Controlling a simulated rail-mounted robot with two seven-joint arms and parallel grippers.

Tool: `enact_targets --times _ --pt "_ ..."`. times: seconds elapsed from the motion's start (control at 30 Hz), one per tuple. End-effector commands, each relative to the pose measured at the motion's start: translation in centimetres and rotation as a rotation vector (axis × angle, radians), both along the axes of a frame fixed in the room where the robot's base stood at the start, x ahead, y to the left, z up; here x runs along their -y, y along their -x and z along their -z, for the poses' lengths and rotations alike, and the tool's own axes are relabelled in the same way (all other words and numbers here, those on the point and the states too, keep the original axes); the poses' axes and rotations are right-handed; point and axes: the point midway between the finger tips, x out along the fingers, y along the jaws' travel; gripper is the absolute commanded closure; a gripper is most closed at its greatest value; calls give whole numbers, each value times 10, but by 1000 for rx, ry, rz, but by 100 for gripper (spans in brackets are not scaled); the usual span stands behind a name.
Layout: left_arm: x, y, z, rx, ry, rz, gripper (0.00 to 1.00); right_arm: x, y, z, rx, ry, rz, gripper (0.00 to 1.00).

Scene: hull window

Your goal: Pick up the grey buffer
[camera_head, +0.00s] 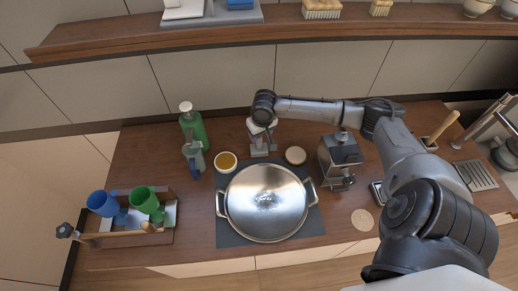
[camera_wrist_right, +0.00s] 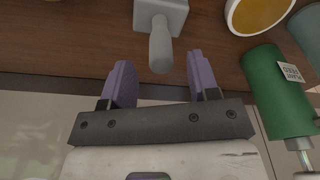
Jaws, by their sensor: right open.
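The grey buffer (camera_wrist_right: 162,18) is a grey block with a rounded handle, lying on the wooden counter. In the right wrist view its handle points toward my right gripper (camera_wrist_right: 159,62). The gripper's two purple fingers are apart, with the handle's end between their tips in the picture and a gap on each side. I cannot tell how far the handle is in depth. In the head view the buffer (camera_head: 261,150) shows partly, just below my right gripper (camera_head: 262,134) at the back of the counter. My left gripper is not in view.
A green bottle (camera_head: 195,127) and yellow-filled bowl (camera_head: 226,162) stand left of the buffer. A large lidded pan (camera_head: 266,203) sits in front. A grey machine (camera_head: 339,155) stands to the right. A caddy with cups (camera_head: 121,236) is at left. A shelf (camera_head: 120,40) runs above.

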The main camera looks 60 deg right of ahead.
Motion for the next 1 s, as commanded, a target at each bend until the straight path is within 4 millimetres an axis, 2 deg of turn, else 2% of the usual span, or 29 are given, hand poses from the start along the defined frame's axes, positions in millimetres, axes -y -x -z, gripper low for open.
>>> enact_targets --times 0.3,0.67,1.0 --pt "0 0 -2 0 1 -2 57 3 -6 39 -1 -1 0 45" --pt "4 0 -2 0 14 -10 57 4 -7 46 0 0 -2 45" --pt "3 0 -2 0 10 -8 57 4 -7 46 0 0 -2 76"
